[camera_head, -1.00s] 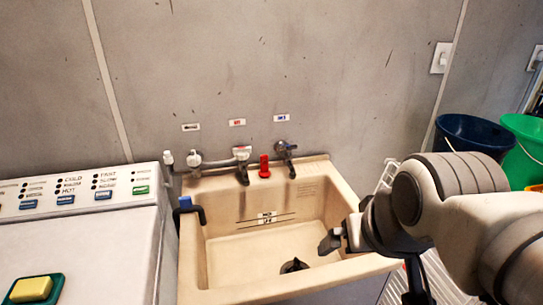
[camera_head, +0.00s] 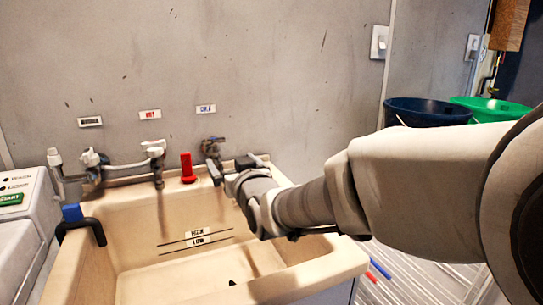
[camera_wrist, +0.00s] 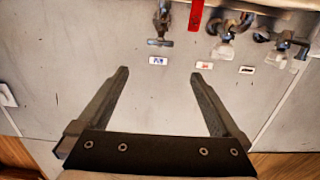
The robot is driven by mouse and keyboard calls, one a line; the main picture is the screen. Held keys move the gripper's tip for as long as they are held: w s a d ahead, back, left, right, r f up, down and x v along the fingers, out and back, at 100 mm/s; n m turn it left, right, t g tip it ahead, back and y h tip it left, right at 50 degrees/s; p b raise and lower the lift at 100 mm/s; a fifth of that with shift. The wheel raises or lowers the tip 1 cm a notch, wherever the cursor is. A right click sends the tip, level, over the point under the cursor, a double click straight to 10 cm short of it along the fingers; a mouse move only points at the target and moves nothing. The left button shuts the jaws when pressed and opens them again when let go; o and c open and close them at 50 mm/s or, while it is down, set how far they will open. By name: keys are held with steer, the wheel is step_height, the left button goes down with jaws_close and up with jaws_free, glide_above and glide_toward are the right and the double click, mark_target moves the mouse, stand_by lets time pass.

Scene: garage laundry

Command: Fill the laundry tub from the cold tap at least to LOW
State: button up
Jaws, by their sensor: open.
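The beige laundry tub (camera_head: 135,220) stands against the grey wall, with HIGH and LOW lines (camera_head: 197,240) on its inner back wall. No water shows in the part I see. The cold tap (camera_head: 212,148) is on the wall under the blue-lettered COLD label (camera_head: 206,108); it also shows in the wrist view (camera_wrist: 161,24). My gripper (camera_head: 230,167) is close to the cold tap at the tub's back right. In the wrist view my gripper (camera_wrist: 160,73) is open and empty, its fingers pointing toward the cold tap, apart from it. A dark spot (camera_head: 233,283) marks the tub floor.
A red upright object (camera_head: 187,168) stands on the back ledge left of the cold tap. The hot tap (camera_head: 155,152) is further left. A black hose with a blue clip (camera_head: 73,213) hooks over the left rim. Blue (camera_head: 428,112) and green (camera_head: 495,110) buckets stand at right.

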mark_target(216, 142)
steer(key=shift+t, duration=0.3)
steer(key=b+x, duration=0.1)
steer(key=x, duration=1.1)
steer(key=b+x, duration=0.1)
steer(key=x, duration=0.5)
steer(key=shift+w+a+f+b, duration=0.2)
steer(key=shift+a+f+b, duration=0.05)
steer(key=shift+f+b, duration=0.15)
steer(key=c, duration=1.2)
steer(key=shift+o, duration=0.2)
